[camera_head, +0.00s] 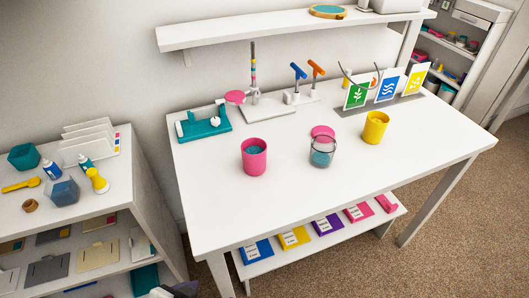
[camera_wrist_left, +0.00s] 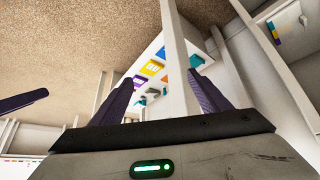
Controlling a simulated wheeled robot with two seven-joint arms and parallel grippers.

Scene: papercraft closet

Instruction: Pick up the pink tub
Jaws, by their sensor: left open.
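The pink tub (camera_head: 254,160) stands upright on the white table, left of its middle, with blue-teal contents showing inside its open top. A clear jar (camera_head: 322,152) with teal contents and a yellow tub (camera_head: 375,127) stand to its right, apart from it. My left gripper (camera_wrist_left: 165,90) shows in the left wrist view with its two dark purple fingers spread and nothing held between them. The pink tub cannot be made out in that view. My right gripper is not recognisable in either view.
A teal tool holder (camera_head: 205,122) and a grey stand (camera_head: 266,108) are behind the tub. A pink disc (camera_head: 322,131) lies behind the jar. Cards (camera_head: 387,90) stand at the back right. The table's front is clear. A lower shelf (camera_head: 262,264) holds coloured boxes.

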